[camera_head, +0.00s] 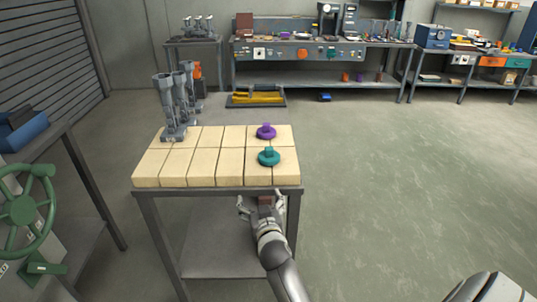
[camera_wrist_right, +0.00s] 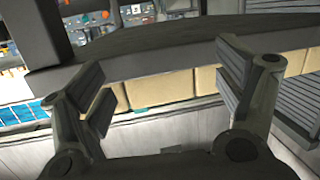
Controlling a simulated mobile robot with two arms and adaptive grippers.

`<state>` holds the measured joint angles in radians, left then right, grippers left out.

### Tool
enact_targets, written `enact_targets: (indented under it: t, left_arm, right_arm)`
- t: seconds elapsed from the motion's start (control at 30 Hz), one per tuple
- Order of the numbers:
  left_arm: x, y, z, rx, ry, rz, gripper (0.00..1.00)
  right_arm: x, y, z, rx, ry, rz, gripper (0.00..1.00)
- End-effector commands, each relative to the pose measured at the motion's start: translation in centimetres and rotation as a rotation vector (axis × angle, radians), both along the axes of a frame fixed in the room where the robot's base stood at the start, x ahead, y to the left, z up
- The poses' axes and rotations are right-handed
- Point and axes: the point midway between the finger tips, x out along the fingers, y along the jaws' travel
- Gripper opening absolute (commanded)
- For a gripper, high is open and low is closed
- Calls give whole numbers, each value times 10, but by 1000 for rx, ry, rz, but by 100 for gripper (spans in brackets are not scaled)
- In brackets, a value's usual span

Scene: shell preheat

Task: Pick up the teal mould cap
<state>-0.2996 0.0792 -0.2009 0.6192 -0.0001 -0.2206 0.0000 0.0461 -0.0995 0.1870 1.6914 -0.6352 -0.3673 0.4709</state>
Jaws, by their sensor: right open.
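The teal mould cap (camera_head: 268,157) sits upright, knob on top, on the front right of the block-topped table (camera_head: 190,190). A purple cap (camera_head: 266,131) stands just behind it on the same table. My right gripper (camera_head: 261,198) is at the table's front edge, in front of and lower than the teal cap, apart from it. Its fingers are spread and empty. In the right wrist view the open fingers (camera_wrist_right: 165,95) face the table edge and pale blocks; I cannot make out the teal cap clearly there. My left gripper is not in view.
Several grey metal stands (camera_head: 177,105) rise at the table's back left. A green handwheel (camera_head: 24,208) is at the far left. A long workbench (camera_head: 300,53) lines the back. The floor to the right is clear.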

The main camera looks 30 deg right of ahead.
Motion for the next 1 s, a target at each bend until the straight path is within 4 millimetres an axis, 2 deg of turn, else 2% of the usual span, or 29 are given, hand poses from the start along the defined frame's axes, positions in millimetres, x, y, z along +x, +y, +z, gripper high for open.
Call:
enact_targets:
  t: [0.03,0.1,0.2,0.27,0.6,1.0]
  left_arm:
    - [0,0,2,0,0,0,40]
    - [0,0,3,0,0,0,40]
    - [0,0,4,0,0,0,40]
    - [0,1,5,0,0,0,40]
    - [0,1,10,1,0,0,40]
    - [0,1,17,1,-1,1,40]
  right_arm:
    - [0,-10,32,-3,-56,-31,88]
    - [-2,-22,64,-9,-113,-68,88]
    - [-5,-32,92,-16,-162,-99,88]
    - [-5,-36,100,-18,-177,-108,88]
    - [32,-57,103,-21,-182,-110,88]
    - [55,-73,102,-21,-180,-111,88]
